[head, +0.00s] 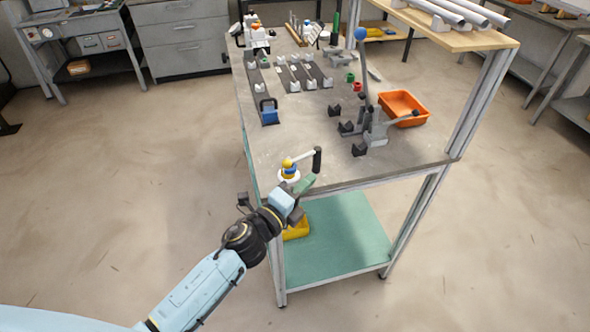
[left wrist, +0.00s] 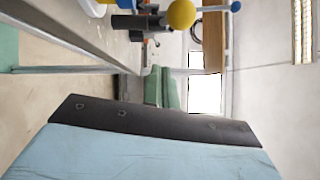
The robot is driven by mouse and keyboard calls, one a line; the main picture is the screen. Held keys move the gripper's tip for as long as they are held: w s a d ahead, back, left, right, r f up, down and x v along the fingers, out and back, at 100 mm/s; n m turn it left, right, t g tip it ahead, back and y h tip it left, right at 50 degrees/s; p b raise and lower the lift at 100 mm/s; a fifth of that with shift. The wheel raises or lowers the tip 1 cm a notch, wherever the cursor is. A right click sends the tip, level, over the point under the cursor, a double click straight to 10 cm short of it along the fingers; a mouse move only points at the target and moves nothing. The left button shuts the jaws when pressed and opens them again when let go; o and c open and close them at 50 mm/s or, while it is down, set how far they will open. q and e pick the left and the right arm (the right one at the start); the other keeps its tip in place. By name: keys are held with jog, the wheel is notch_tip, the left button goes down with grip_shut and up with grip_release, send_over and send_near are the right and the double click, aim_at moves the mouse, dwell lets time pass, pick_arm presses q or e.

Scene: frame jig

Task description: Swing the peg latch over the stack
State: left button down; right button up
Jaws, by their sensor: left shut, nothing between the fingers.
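A small stack (head: 289,172) with yellow, blue and white parts stands at the near left corner of the bench. A white bar with a black upright grip (head: 317,160), which looks like the peg latch, reaches right from beside its yellow top. Whether the bar lies over or behind the stack I cannot tell. My left gripper (head: 304,184) is just below and in front of the black grip, its green fingers shut and empty. The fingers (left wrist: 161,88) also show closed in the left wrist view, with a yellow ball (left wrist: 181,14) beyond them. My right gripper is out of view.
On the bench (head: 310,125), a clamp-like fixture with a blue-knobbed lever (head: 360,35) and an orange tray (head: 403,107) stand to the right. Rails with white blocks (head: 290,75) lie farther back. A green lower shelf (head: 345,235) is under the bench top.

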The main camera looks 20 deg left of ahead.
aim_at(302, 158)
pick_arm(q)
jog(key=w+a, duration=0.2)
jog(key=a, duration=0.1)
jog(key=shift+w+a+r+p, duration=0.1)
jog(key=shift+a+r+p, duration=0.05)
jog(key=shift+r+p, duration=0.2)
